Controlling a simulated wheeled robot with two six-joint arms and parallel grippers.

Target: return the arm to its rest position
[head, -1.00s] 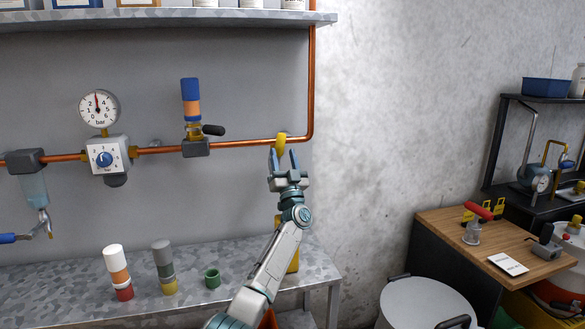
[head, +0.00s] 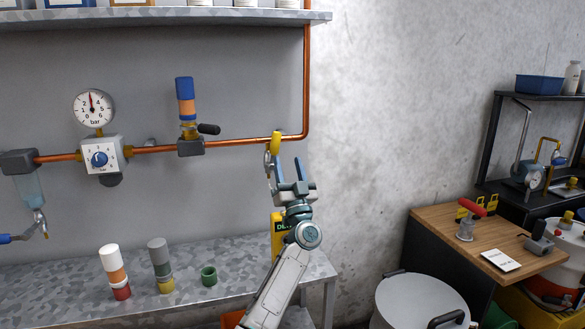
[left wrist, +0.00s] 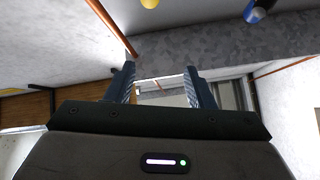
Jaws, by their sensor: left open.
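My left gripper (head: 284,170) is raised in front of the wall in the head view, at the right end of the copper pipe. Its fingers point up and stand apart with nothing between them. In the left wrist view the two fingers (left wrist: 160,88) are also spread and empty. A yellow knob or fitting (head: 275,143) on the pipe shows right behind the left fingertip; I cannot tell whether they touch. My right gripper is not in view.
A copper pipe (head: 250,142) with a pressure gauge (head: 94,107) runs along the wall. A metal bench (head: 60,290) holds two banded cylinders and a green cup (head: 209,276). A drum lid (head: 420,305) and a wooden-topped bench (head: 490,240) stand at right. A shelf (head: 200,17) is above.

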